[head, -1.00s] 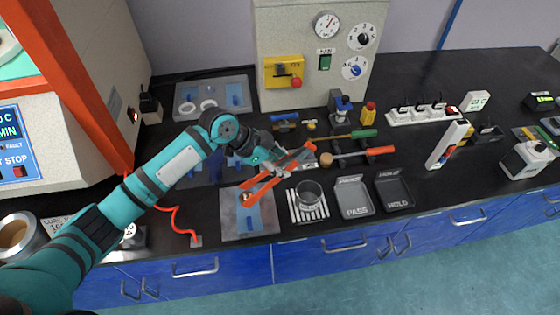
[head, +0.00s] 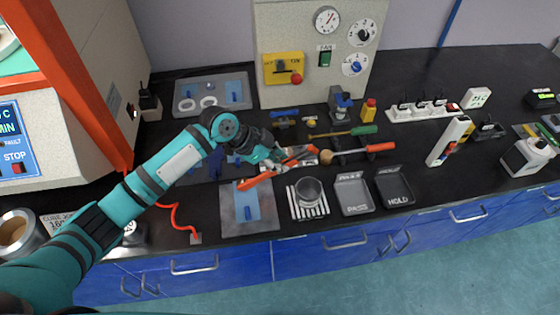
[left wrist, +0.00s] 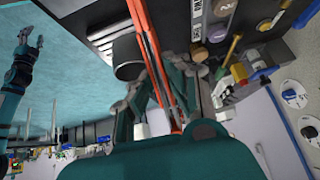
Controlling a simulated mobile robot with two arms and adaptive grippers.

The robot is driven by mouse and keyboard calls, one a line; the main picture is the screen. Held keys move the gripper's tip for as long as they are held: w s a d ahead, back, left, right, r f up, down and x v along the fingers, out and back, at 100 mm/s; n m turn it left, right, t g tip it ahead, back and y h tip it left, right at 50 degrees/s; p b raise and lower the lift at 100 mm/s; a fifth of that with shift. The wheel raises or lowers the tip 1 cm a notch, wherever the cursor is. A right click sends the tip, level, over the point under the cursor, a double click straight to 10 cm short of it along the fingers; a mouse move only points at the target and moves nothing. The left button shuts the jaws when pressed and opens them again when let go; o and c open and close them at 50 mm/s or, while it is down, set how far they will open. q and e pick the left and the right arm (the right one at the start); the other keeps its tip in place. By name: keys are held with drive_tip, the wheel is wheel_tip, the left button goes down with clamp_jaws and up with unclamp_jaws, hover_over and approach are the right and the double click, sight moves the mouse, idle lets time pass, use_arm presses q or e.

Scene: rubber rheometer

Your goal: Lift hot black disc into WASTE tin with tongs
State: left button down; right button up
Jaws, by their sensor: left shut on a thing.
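My left gripper (head: 277,157) is shut on the orange tongs (head: 257,180). It holds them above the bench, with their tips toward the lower left, over the back edge of a metal plate. The tongs also run up the left wrist view (left wrist: 150,45), between my gripper's fingers (left wrist: 150,97). An open metal tin (head: 309,190) stands on a striped mat to the right of the tips; no WASTE label is readable. The tin also shows in the left wrist view (left wrist: 127,58). I cannot make out the black disc. My right gripper (left wrist: 31,42) appears small in the left wrist view, fingers apart.
The metal plate (head: 232,220) with a blue strip lies left of the tin. PASS (head: 354,208) and HOLD (head: 395,200) trays stand to its right. A red cable (head: 172,215) curls near the front left.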

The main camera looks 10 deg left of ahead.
use_arm(q)
wheel_tip(320, 180, up, 12)
drive_tip(key=p, duration=1)
drive_tip(key=c, duration=1.4)
unclamp_jaws()
